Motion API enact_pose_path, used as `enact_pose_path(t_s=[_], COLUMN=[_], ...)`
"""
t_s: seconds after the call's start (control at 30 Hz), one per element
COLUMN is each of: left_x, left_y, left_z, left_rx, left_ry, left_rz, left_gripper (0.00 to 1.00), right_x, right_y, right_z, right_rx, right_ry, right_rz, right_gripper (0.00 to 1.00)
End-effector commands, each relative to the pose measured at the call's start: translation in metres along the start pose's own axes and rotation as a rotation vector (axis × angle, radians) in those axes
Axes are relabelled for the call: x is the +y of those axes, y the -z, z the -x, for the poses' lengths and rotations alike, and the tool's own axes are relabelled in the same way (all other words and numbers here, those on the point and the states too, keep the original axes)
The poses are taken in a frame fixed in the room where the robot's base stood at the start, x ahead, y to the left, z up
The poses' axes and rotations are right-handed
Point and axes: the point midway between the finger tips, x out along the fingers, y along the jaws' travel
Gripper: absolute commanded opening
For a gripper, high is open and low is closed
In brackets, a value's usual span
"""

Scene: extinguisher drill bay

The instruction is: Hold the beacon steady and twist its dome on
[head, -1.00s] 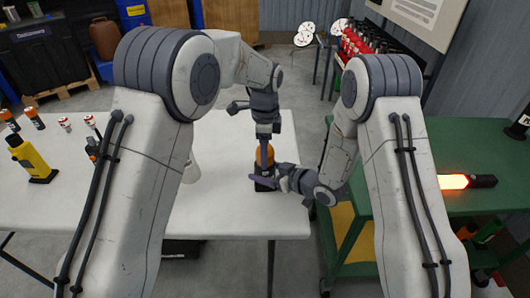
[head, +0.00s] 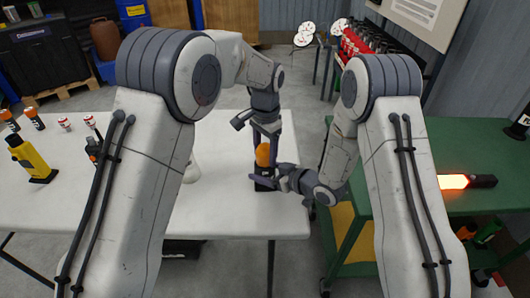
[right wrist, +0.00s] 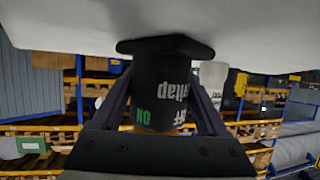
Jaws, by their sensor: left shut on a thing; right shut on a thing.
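The beacon's black base (head: 263,187) stands upright on the white table near its right edge. My right gripper (head: 267,178) is shut around the base from the right. In the right wrist view the base (right wrist: 165,95) sits between both fingers, its white and green lettering upside down. The orange dome (head: 263,155) is on top of the base, and a sliver of orange shows in the wrist view (right wrist: 140,129). My left gripper (head: 267,146) points down from above and is shut on the dome. Whether the dome is seated in the base cannot be told.
The white table (head: 230,215) is clear around the beacon. A yellow device (head: 33,160) and several small cylinders stand at its left. A white object (head: 192,170) is partly hidden by my left arm. A green cart (head: 455,150) with a glowing baton (head: 455,181) stands at the right.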

Motion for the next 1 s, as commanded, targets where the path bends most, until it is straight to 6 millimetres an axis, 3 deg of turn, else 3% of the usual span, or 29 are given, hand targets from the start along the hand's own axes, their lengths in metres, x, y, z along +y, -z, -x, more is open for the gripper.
enact_pose_path(t_s=[0.5,1.0], left_x=[-0.0003,-0.0006], left_y=[0.0007,0.0006], left_z=[0.0005,0.0006], left_rx=[-0.004,-0.006], left_ry=[0.002,0.002], left_rz=[0.390,0.499], left_gripper=[0.09,0.09], right_x=[-0.0004,-0.0006], right_y=[0.0002,0.0001], right_z=[0.0000,0.0000], right_rx=[0.000,0.000], right_ry=[0.001,0.002], right_rz=[0.001,0.003], right_gripper=[0.00,0.00])
